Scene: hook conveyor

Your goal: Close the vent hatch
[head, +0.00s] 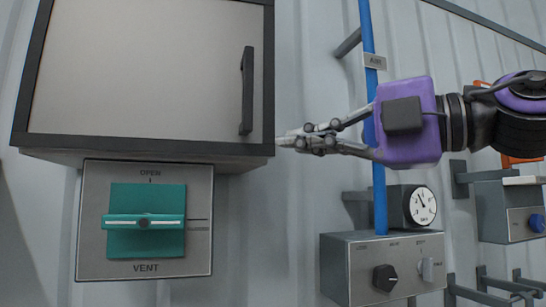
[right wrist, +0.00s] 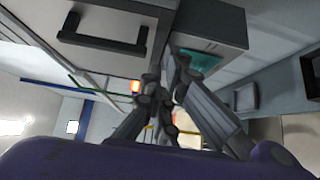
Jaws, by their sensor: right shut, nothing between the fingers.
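A grey hatch door (head: 140,70) with a dark frame fills the upper left of the head view. It has a black vertical handle (head: 247,92) near its right edge; the handle also shows in the right wrist view (right wrist: 102,38). The door looks flush with its box, but I cannot tell whether it is fully shut. Below is a panel marked VENT and OPEN, with a teal turn handle (head: 144,221) lying level. My right gripper (head: 290,141) is shut and empty, its tips close by the door's lower right corner; contact is unclear. My left gripper is out of view.
A blue vertical pipe (head: 378,205) tagged AIR runs behind my right gripper. A grey box with a black knob (head: 384,278) and a round gauge (head: 422,206) are at the lower right. Bare wall (head: 255,240) lies between the vent panel and that box.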

